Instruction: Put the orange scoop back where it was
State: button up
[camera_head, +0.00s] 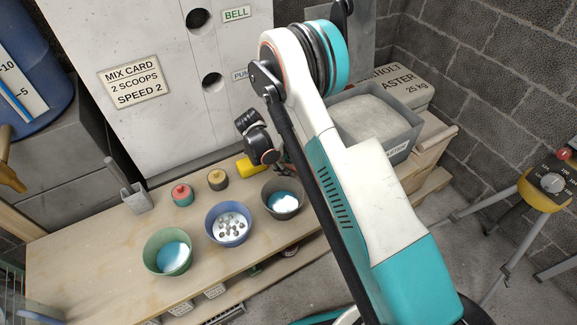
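I cannot make out an orange scoop for certain; my arm covers part of the bench and the grey tub. My gripper (286,168) is mostly hidden behind my arm, above the dark grey bowl; its fingers and anything in them cannot be made out. The grey tub (402,150) of pale powder stands right of my arm. On the bench (95,270) stand a green bowl (152,262) and a dark grey bowl (272,207), both with white and blue inside, and a blue bowl (212,238) with several small round pieces.
A yellow block (249,168), red pot (182,195), dark-yellow pot (217,180) and grey holder (137,200) stand behind the bowls. A plaster bag (405,87) is behind the tub. A yellow device on a tripod (545,190) stands right. The bench's front left is clear.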

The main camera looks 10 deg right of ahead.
jog(key=p+v, duration=0.4)
jog(key=v, duration=0.7)
jog(key=s+d+r+n+t+y, duration=0.1)
jog(key=s+d+r+n+y, duration=0.15)
jog(key=r+n, duration=0.75)
jog(key=s+d+r+n+t, duration=0.15)
jog(key=s+r, duration=0.25)
jog(key=r, duration=0.4)
jog(key=s+d+r+n+t, duration=0.1)
jog(key=s+d+r, duration=0.2)
jog(key=r, duration=0.4)
jog(key=s+d+r+n+t+y, duration=0.1)
jog(key=s+r+n+t, duration=0.1)
jog(key=s+n, duration=0.4)
jog(key=s+d+r+n+t+y, duration=0.2)
jog(key=s+r+n, duration=0.2)
jog(key=s, duration=0.9)
jog(key=shift+s+d+n, duration=0.25)
jog(key=shift+s+n, duration=0.1)
jog(key=shift+n, duration=0.5)
